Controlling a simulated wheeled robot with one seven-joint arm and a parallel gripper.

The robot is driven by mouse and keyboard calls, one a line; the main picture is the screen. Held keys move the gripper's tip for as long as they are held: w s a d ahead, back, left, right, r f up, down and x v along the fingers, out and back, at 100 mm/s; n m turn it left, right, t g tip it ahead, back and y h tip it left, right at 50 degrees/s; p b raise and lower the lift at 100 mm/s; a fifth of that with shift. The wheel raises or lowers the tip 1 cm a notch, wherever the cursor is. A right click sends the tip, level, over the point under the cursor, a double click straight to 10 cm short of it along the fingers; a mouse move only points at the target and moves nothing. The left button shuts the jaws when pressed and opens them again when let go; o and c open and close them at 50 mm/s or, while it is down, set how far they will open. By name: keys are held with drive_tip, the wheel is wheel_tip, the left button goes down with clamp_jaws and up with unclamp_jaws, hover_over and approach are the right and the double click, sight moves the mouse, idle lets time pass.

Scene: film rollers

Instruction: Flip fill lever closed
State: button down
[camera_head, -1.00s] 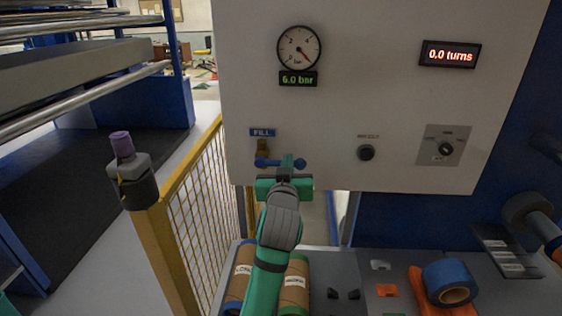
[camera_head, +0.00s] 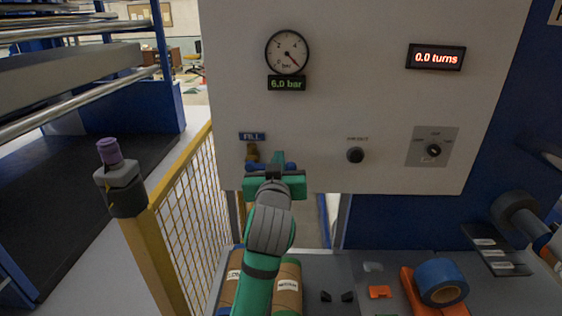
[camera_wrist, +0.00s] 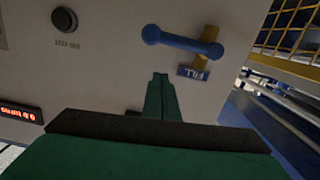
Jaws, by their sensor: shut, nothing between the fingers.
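The fill lever (camera_head: 256,167) is a blue bar with rounded ends on a brass valve (camera_head: 252,151), below the FILL label on the panel. It lies about level, crosswise to the upright brass body, and my gripper hides part of it in the head view. The wrist view shows the whole lever (camera_wrist: 180,42) beyond the fingertips, with the brass valve (camera_wrist: 209,40) at its right end. My gripper (camera_head: 274,157) is shut and empty, with its fingers (camera_wrist: 160,80) pointing at the panel close to the lever. A gap shows between them in the wrist view; contact cannot be told from the head view.
The panel (camera_head: 320,115) carries a pressure gauge (camera_head: 287,52) reading 6.0 bar, a black knob (camera_head: 355,155) and a rotary switch (camera_head: 433,150). A yellow fence (camera_head: 183,205) stands at left. Brown rolls (camera_head: 287,290) and blue tape (camera_head: 440,280) lie below.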

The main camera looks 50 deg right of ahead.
drive_tip(key=v, duration=0.7)
drive_tip(key=shift+s+a, duration=0.15)
drive_tip(key=shift+a, duration=0.1)
drive_tip(key=a+f+n+t+y, duration=0.2)
drive_tip(key=a+f+n+y, duration=0.15)
drive_tip(key=a+f, duration=0.85)
drive_tip(key=a+f+n+t+y, duration=0.3)
drive_tip(key=a+f, duration=0.5)
drive_tip(key=f, duration=0.9)
drive_tip(key=s+a+f+n+y, duration=0.3)
drive_tip(key=s+a+f+y, duration=0.1)
drive_tip(key=s+a+f, duration=0.75)
drive_tip(key=s+a+y, duration=0.1)
drive_tip(key=s+a, duration=0.3)
drive_tip(key=s, duration=0.4)
drive_tip(key=s+a+g+y, duration=0.1)
drive_tip(key=s+a, duration=0.3)
drive_tip(key=s, duration=0.4)
drive_tip(key=shift+s+a+r+y, duration=0.3)
drive_tip(key=shift+a+r+y, duration=0.05)
drive_tip(key=shift+a+r, duration=0.05)
